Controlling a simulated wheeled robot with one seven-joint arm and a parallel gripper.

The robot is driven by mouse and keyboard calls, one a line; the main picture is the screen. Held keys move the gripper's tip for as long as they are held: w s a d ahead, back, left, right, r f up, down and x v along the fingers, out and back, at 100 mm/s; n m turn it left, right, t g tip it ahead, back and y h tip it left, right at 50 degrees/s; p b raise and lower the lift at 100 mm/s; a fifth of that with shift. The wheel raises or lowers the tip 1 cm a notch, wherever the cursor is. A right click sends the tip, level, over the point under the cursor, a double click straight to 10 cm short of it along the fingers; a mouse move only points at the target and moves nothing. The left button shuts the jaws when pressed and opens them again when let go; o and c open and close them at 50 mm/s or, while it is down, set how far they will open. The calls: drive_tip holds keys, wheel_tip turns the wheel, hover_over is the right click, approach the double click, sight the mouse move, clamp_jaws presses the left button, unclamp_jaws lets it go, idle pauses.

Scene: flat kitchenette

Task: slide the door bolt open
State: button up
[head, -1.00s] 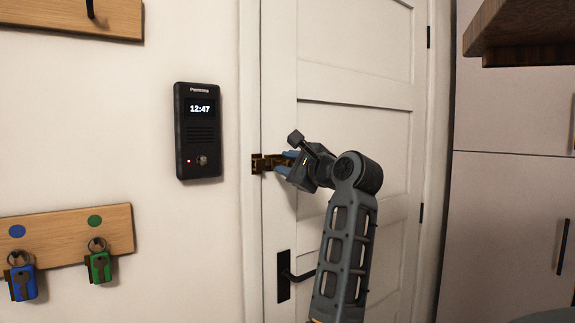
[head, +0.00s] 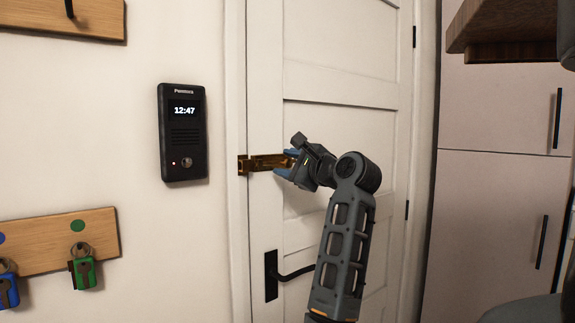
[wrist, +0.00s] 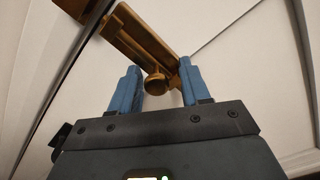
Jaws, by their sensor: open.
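The brass door bolt (head: 264,162) is mounted level across the left edge of the white door, at the frame. In the wrist view its plate (wrist: 138,38) runs from upper left to lower right. Its round knob (wrist: 155,83) sits near the plate's right end, between the blue fingertips of my gripper (wrist: 160,85). My gripper (head: 287,165) is open at the bolt's right end in the head view. The fingers hide the knob in the head view.
A black door handle (head: 275,276) is below the bolt. A black intercom (head: 183,133) hangs on the wall to the left. A wooden key rack (head: 60,243) is at lower left. Tall cabinets (head: 495,200) and a wooden shelf (head: 500,30) are at right.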

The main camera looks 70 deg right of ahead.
drive_tip(key=b+v, duration=0.1)
drive_tip(key=v, duration=0.6)
drive_tip(key=shift+s, duration=0.35)
drive_tip(key=shift+w+a+f, duration=0.1)
drive_tip(key=shift+a+f, duration=0.05)
drive_tip(key=w+a+f+n+g+y, duration=0.15)
drive_tip(key=a+f+n, duration=0.25)
drive_tip(key=f, duration=0.4)
drive_tip(key=w+a+f+n+t, duration=0.1)
drive_tip(key=w+a+f+n, duration=0.25)
drive_tip(key=f, duration=0.45)
drive_tip(key=s+a+f+n+y, duration=0.2)
drive_tip(key=a+f+n, duration=0.5)
drive_tip(key=a+f, duration=0.5)
drive_tip(key=s+a+f+n+y, duration=0.3)
drive_tip(key=s+a+f+n, duration=0.3)
drive_tip(key=s+a+n, duration=0.45)
drive_tip(key=s+a+n+y, duration=0.3)
drive_tip(key=s+a+n, duration=0.3)
drive_tip(key=s+a, duration=0.5)
drive_tip(key=shift+s+a+r, duration=0.3)
drive_tip(key=shift+s+a, duration=0.1)
drive_tip(key=shift+a, duration=0.25)
drive_tip(key=shift+d, duration=0.1)
